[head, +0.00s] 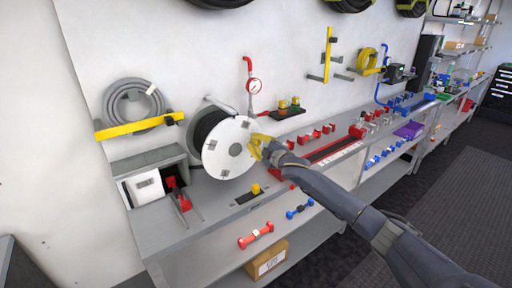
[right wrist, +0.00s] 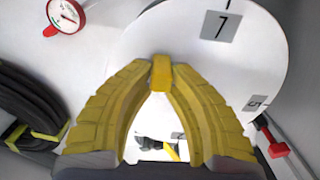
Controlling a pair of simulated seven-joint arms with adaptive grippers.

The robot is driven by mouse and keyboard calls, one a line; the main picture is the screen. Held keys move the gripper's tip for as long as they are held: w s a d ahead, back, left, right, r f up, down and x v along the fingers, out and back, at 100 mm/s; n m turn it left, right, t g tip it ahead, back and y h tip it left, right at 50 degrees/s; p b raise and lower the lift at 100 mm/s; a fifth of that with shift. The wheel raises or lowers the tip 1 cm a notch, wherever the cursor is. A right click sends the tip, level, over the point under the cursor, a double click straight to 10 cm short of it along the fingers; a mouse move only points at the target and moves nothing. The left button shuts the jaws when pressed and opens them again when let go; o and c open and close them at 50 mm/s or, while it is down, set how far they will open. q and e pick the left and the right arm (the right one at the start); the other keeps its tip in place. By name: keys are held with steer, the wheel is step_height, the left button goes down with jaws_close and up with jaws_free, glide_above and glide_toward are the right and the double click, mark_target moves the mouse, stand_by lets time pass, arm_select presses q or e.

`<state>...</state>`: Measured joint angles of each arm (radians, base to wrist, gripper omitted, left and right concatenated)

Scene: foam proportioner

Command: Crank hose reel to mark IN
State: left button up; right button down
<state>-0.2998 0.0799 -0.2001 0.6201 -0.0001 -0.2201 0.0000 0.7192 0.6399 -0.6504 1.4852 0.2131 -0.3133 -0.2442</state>
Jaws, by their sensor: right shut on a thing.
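The hose reel has a white round disc (head: 222,160) with small grey marks, standing upright on the bench with dark hose wound behind it. In the right wrist view, the disc (right wrist: 262,65) shows a mark 7 near the top and another, seemingly 5, at the right. The mark IN cannot be made out. My right gripper (head: 257,147) is at the disc's right edge. In the right wrist view its yellow fingers (right wrist: 160,78) are shut on a small yellow crank knob (right wrist: 160,70) in front of the disc. My left gripper is not in view.
A coiled grey hose (head: 133,103) hangs at left over a yellow bar. Red fittings (head: 317,133) line the bench to the right. A small yellow knob (head: 256,188) sits on the bench below the reel.

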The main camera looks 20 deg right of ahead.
mark_target(245, 133)
steer(key=r+n, duration=0.2)
steer(key=shift+a+n, duration=0.4)
steer(key=shift+s+a+r+n, duration=0.15)
steer(key=shift+a+r+n, duration=0.25)
steer(key=shift+n, duration=0.4)
steer(key=shift+s+a+r+n, duration=0.1)
steer(key=shift+a+r+n, duration=0.25)
steer(key=shift+n, duration=0.45)
steer(key=c, duration=1.3)
jaws_free()
steer(key=shift+a, duration=0.1)
steer(key=shift+c, duration=0.2)
steer(key=shift+o, duration=0.3)
steer(key=shift+s+f, duration=0.1)
steer(key=shift+s, duration=0.3)
steer(key=v, duration=1.1)
steer(key=shift+s, duration=0.1)
